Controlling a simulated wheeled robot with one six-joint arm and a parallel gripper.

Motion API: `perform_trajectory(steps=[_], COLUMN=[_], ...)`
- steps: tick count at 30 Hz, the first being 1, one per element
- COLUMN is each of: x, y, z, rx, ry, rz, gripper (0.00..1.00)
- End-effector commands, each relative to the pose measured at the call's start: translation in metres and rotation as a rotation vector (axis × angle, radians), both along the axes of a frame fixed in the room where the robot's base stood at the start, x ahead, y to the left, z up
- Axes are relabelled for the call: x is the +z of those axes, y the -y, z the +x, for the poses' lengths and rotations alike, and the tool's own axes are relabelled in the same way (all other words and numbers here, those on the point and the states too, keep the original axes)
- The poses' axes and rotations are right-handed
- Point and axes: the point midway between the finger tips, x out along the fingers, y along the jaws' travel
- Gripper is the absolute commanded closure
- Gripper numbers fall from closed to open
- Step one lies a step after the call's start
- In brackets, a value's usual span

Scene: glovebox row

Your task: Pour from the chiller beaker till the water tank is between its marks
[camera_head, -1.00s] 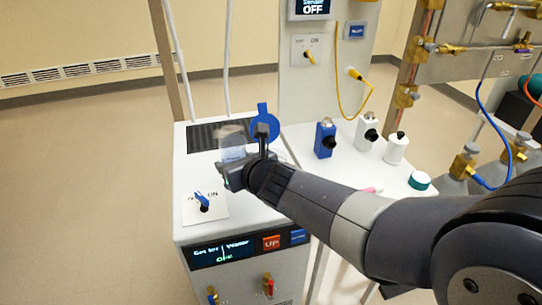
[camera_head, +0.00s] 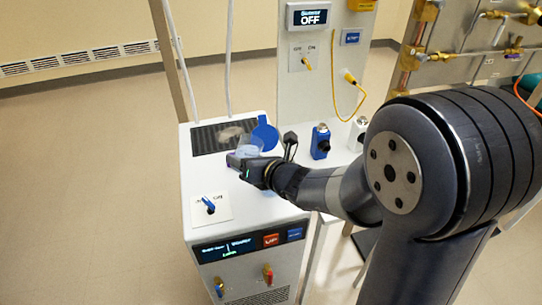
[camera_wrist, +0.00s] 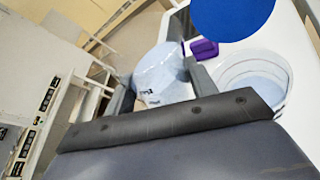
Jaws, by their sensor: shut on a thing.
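My gripper (camera_head: 243,160) is shut on the clear, pale-blue beaker (camera_head: 248,147) and holds it over the white chiller (camera_head: 190,205), close to the raised round blue lid (camera_head: 266,134). In the wrist view the beaker (camera_wrist: 163,75) sits between the fingers, and its outline looks tilted. A round opening (camera_wrist: 285,75) with pale-blue liquid inside lies just right of the gripper, below the blue lid (camera_wrist: 232,14). The chiller's display (camera_head: 225,249) is lit, its small text hard to read. I cannot see level marks or a stream clearly.
A dark grille (camera_head: 205,140) is set in the chiller top behind the beaker, with a pale patch on it. A switch (camera_head: 208,204) is at the front. A blue bottle (camera_head: 320,142) stands right of my gripper. A panel with a yellow cable (camera_head: 350,100) rises behind.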

Motion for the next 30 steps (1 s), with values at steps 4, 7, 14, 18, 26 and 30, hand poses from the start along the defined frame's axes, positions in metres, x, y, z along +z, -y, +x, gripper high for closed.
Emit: perform_trajectory(steps=[4,7,14,18,26,30], x=[0.0080,0.0028,0.0011,0.0002,-0.0002,-0.0006], y=[0.0050,0.0082,0.0101,0.0106,0.0114,0.0120], z=[0.0025,0.0041,0.0052,0.0055,0.0059,0.0062], rx=[-0.001,-0.002,0.000,0.000,0.000,0.000], ry=[-0.033,-0.055,-0.070,-0.075,-0.081,-0.085], rz=[0.066,0.110,0.150,0.157,0.172,0.179], gripper=[0.72,0.72,0.72,0.72,0.72,0.72])
